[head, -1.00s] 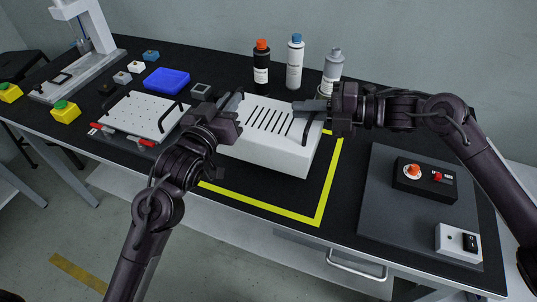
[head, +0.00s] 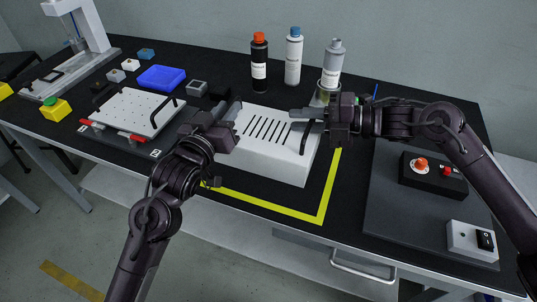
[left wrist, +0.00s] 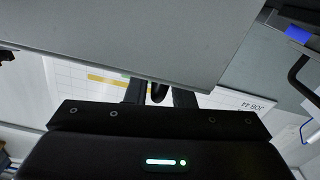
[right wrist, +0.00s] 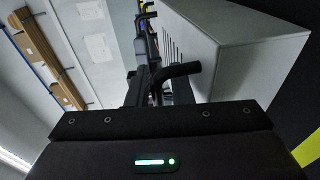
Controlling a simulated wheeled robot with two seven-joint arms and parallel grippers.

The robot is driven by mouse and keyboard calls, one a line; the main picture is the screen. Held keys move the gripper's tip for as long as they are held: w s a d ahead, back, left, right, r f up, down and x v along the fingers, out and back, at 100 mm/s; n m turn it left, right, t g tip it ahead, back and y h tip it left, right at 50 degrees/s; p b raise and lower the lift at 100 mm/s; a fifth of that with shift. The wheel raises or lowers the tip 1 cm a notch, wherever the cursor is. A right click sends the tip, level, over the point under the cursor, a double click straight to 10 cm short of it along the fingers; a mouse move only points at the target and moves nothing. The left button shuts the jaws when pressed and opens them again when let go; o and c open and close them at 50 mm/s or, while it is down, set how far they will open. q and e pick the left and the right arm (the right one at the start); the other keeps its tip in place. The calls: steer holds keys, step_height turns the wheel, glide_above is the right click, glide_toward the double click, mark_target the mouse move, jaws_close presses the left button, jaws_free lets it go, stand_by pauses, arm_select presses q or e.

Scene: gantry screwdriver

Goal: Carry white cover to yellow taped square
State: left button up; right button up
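The white cover (head: 262,150) is a slotted box with a black handle at each end. It is level over the yellow taped square (head: 322,205); the tape shows along its front and right. I cannot tell whether its underside touches the table. My left gripper (head: 234,112) is at its left handle, and the bar lies between the fingers in the left wrist view (left wrist: 159,94). My right gripper (head: 303,113) is at the right handle (right wrist: 180,70), with the bar between its fingers. Both look shut on the handles. The back part of the square is hidden.
Several bottles (head: 294,58) stand behind the cover. A white perforated plate (head: 135,110) and a blue tray (head: 162,77) are to the left. A dark panel with a button box (head: 432,175) and a switch box (head: 472,241) lies to the right.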

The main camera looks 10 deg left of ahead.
arm_select(q)
steer(key=shift+o, duration=0.7)
arm_select(e)
steer(key=shift+o, duration=0.8)
steer(key=shift+r, duration=0.15)
arm_select(q)
steer(key=shift+s, duration=0.1)
steer(key=shift+s, duration=0.25)
arm_select(e)
steer(key=shift+w, duration=0.1)
steer(key=shift+d, duration=0.1)
arm_select(q)
steer(key=v, duration=0.7)
arm_select(e)
steer(key=v, duration=1.1)
steer(key=shift+d, duration=0.35)
arm_select(q)
steer(key=shift+w, duration=0.1)
arm_select(e)
steer(key=shift+r, duration=0.15)
